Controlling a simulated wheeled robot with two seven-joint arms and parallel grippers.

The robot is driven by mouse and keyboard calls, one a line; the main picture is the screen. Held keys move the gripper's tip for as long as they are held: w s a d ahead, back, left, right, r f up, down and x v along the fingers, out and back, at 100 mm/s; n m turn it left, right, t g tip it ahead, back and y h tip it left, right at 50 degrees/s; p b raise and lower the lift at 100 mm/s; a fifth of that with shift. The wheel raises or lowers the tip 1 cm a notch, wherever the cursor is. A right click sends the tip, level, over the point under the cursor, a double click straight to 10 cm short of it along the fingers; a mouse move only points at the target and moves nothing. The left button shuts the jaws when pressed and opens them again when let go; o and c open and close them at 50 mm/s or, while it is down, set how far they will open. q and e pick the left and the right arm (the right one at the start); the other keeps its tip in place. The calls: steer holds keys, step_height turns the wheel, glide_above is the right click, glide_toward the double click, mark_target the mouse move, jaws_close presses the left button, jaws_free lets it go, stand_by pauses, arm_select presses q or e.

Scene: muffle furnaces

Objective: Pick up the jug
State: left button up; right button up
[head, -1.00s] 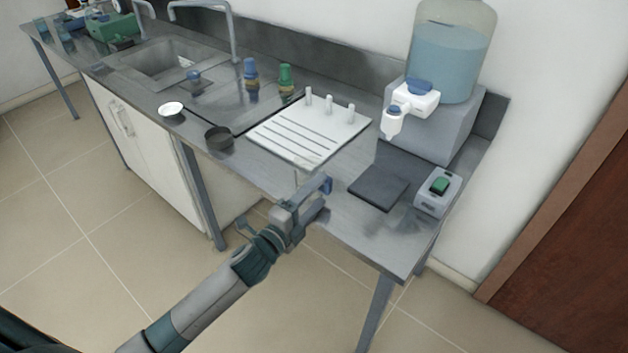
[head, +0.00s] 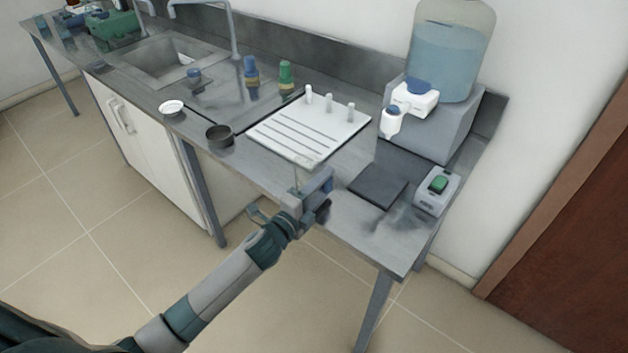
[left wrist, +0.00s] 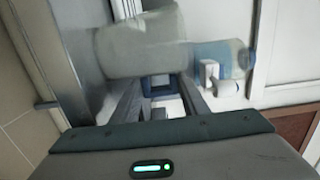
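The jug (left wrist: 140,45) shows in the left wrist view as a large, pale, see-through body just beyond my left gripper. A blue squared part (left wrist: 161,84), apparently its handle, lies between the two grey fingers (left wrist: 160,107). In the head view my left gripper (head: 322,194) is at the bench's front edge, its fingers apart. The jug's clear body cannot be made out there. Whether the fingers touch the blue part cannot be told. My right gripper is not in view.
A white rack with pegs (head: 308,134) lies just behind my gripper. A dark pad (head: 377,187), a switch box (head: 436,192) and a water dispenser (head: 450,65) stand to the right. A dark bowl (head: 219,136) is left of the rack, with the sink (head: 165,65) further left.

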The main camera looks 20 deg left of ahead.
arm_select(q)
steer(key=shift+c, duration=0.9)
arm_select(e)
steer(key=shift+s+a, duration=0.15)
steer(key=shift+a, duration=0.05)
arm_select(q)
steer(key=shift+r, duration=0.1)
